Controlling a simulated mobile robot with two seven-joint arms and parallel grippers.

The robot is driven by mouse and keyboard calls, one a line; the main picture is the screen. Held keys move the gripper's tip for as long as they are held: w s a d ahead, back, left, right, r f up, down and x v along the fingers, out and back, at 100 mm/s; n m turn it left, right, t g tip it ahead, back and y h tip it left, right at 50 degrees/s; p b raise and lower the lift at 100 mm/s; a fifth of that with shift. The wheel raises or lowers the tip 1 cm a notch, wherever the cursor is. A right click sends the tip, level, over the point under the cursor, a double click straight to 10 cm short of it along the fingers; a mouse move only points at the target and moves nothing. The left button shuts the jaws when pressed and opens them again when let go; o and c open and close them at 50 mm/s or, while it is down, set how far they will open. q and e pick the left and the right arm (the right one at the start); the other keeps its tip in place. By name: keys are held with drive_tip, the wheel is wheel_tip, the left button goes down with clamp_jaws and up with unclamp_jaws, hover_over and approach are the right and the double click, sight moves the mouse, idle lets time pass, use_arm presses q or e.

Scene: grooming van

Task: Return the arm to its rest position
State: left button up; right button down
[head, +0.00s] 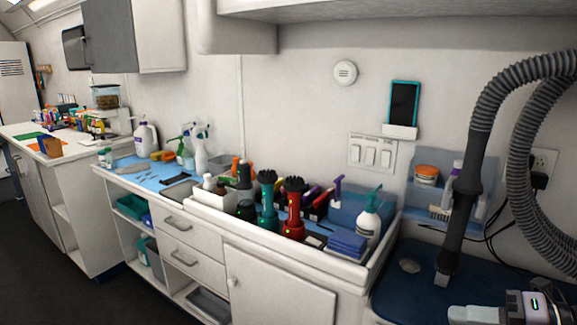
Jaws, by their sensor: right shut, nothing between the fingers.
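My right gripper (462,315) shows at the bottom right corner, cut off by the lower edge of the picture. Its grey fingers point left, and they are shut with nothing between them. It is in front of the dark blue mat (400,296) and apart from the things on the counter. My left gripper is not in the head view.
A grey hose (464,170) hangs at the right. Spray bottles stand farther left. Dark floor is free at the lower left.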

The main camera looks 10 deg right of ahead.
drive_tip(key=s+a+f+m+t+h, duration=0.1)
drive_tip(key=s+f+m+t+h, duration=0.2)
drive_tip(key=f+m, duration=0.6)
drive_tip(key=s+f+m+t+h, duration=0.2)
drive_tip(key=f+m+h, duration=0.4)
drive_tip(key=m, duration=0.4)
drive_tip(key=s+a+f+m+g+p, duration=0.1)
drive_tip(key=s+a+f+m+g, duration=0.2)
drive_tip(key=s+a+f+m, duration=0.4)
drive_tip(key=a+f+m, duration=0.2)
drive_tip(key=a+f, duration=0.1)
drive_tip(key=a, duration=0.2)
drive_tip(key=shift+s+f, duration=0.15)
